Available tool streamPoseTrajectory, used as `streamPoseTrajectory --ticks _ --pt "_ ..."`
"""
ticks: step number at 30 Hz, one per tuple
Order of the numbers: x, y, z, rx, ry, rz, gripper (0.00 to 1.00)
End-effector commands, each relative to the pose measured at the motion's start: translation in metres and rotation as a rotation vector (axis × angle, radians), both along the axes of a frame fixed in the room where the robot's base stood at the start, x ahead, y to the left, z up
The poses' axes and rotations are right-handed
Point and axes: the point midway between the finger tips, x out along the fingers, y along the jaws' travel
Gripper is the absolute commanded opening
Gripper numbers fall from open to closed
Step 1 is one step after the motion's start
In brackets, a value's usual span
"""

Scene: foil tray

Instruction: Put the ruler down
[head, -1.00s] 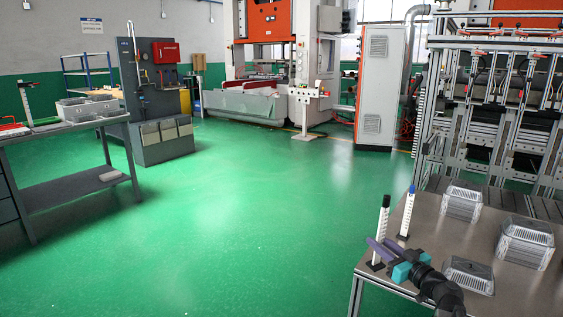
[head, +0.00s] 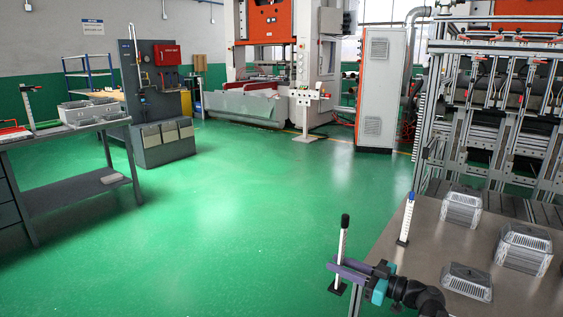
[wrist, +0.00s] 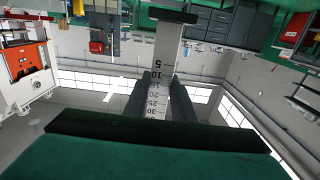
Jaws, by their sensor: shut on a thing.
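The ruler (head: 343,242) is white with black marks, a black top end and a dark square foot. It is roughly upright in my gripper (head: 348,272), whose purple fingers are shut on it low down. In the head view its foot appears just left of the steel table's edge, over the green floor. In the wrist view the ruler (wrist: 166,60) runs between the dark fingers (wrist: 157,95), with its foot at the top of the picture. A second ruler with a blue top (head: 406,220) stands upright on the steel table (head: 428,229).
A grey bench (head: 70,131) at the left holds grey bins (head: 92,111) and a ruler-like upright (head: 28,107). Open green floor (head: 230,225) lies between.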

Motion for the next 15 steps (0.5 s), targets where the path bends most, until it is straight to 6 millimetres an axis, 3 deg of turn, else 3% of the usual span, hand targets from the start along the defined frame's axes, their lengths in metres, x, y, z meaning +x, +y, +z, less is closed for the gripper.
streamPoseTrajectory --ticks 1,15 --pt "0.0 0.0 0.01 0.001 0.0 0.0 0.0" --pt "0.001 -0.001 0.04 0.002 -0.001 -0.001 0.0"
